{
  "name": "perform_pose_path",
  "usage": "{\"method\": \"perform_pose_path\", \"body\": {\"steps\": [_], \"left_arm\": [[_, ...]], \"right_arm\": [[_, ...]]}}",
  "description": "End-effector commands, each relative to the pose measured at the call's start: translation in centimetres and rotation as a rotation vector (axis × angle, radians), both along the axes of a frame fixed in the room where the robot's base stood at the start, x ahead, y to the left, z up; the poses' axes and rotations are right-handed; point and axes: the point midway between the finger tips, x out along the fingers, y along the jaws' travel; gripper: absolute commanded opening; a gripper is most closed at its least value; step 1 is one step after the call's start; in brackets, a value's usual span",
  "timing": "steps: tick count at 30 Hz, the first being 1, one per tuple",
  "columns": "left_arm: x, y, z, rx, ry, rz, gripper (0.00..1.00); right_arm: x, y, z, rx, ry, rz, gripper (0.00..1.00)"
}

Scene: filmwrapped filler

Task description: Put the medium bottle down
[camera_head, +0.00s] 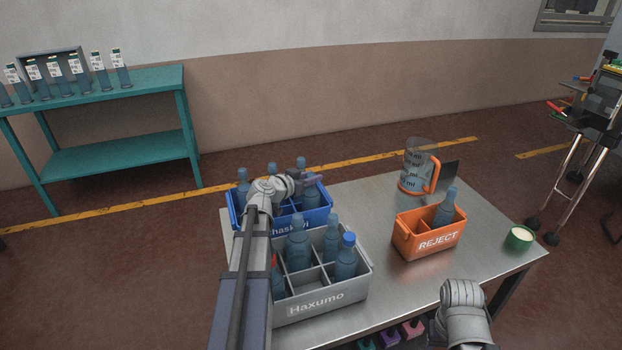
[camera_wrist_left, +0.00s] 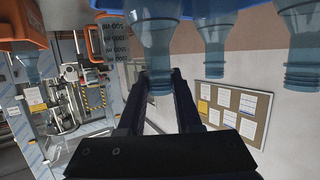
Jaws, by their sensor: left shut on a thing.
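My left gripper (camera_head: 308,180) reaches over the blue crate (camera_head: 301,218) at the table's far left. In the left wrist view, where things appear upside down, its fingers (camera_wrist_left: 160,82) are shut on the neck of a blue-grey bottle (camera_wrist_left: 153,42). In the head view that bottle is mostly hidden by the gripper, so whether its base touches the crate floor cannot be told. Other bottles stand in the blue crate, one at its left (camera_head: 243,186). The right gripper is out of view; only part of my right arm shows at the bottom.
A grey Haxumo crate (camera_head: 322,304) with several bottles stands in front of the blue one. An orange REJECT crate (camera_head: 423,249) holds one bottle (camera_head: 445,210). A measuring jug (camera_head: 416,170) and a green tub (camera_head: 519,238) are on the steel table (camera_head: 366,206).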

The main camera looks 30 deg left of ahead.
Motion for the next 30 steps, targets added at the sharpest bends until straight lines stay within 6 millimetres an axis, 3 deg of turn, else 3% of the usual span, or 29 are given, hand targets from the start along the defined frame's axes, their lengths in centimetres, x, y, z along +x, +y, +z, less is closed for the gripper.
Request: {"method": "perform_pose_path", "body": {"steps": [1,2,9,19,30], "left_arm": [[0.0,0.0,-0.3,-0.001,-0.001,0.000,0.00],[0.0,0.0,-0.2,0.000,0.000,0.000,0.36],[0.0,0.0,-0.1,0.000,0.000,0.000,0.63],[0.0,0.0,0.4,0.000,0.000,0.000,0.63],[-7.0,0.6,2.5,-0.001,0.000,0.003,0.63]], "right_arm": [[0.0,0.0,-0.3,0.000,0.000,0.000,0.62],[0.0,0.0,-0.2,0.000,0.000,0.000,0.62],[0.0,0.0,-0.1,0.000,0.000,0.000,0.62],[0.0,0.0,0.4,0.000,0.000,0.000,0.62],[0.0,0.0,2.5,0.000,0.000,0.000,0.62]]}}
